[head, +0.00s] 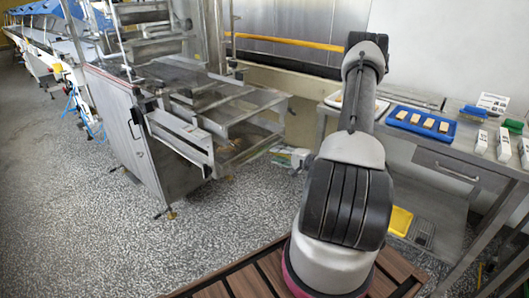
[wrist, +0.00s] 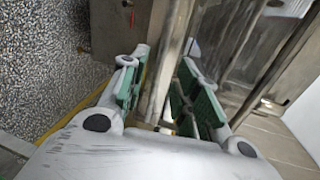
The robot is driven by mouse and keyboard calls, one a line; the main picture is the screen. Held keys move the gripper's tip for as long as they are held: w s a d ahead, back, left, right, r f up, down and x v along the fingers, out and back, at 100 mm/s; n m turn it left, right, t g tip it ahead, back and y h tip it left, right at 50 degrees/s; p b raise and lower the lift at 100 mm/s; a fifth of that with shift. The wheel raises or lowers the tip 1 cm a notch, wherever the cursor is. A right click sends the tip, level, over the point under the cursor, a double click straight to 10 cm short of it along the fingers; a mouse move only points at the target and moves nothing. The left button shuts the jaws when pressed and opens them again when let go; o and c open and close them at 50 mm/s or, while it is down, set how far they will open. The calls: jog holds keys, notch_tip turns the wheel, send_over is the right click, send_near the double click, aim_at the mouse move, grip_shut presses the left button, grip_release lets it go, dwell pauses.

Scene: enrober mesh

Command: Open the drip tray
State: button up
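The steel enrober (head: 205,105) stands left of centre in the head view, with a flat side panel and open frame rails. A slanted metal tray-like part (head: 245,148) sits low at its right side; I cannot tell for certain that it is the drip tray. My gripper (wrist: 160,98) shows in the wrist view with its two green-padded fingers spread apart. A metal bar (wrist: 158,75) runs between the fingers in the picture; I see no clear grip on it.
A steel table (head: 450,160) at the right holds a blue tray (head: 402,128) of small bars and several white items. A yellow bin (head: 400,221) is below it. A conveyor line (head: 45,35) runs at the far left. Speckled floor (head: 120,250) is clear in front of the machine.

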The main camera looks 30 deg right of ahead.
aim_at(264, 151)
jog(key=shift+n, duration=0.5)
jog(key=x, duration=0.7)
jog(key=shift+w+a, duration=0.25)
jog(key=shift+w, duration=0.15)
grip_shut()
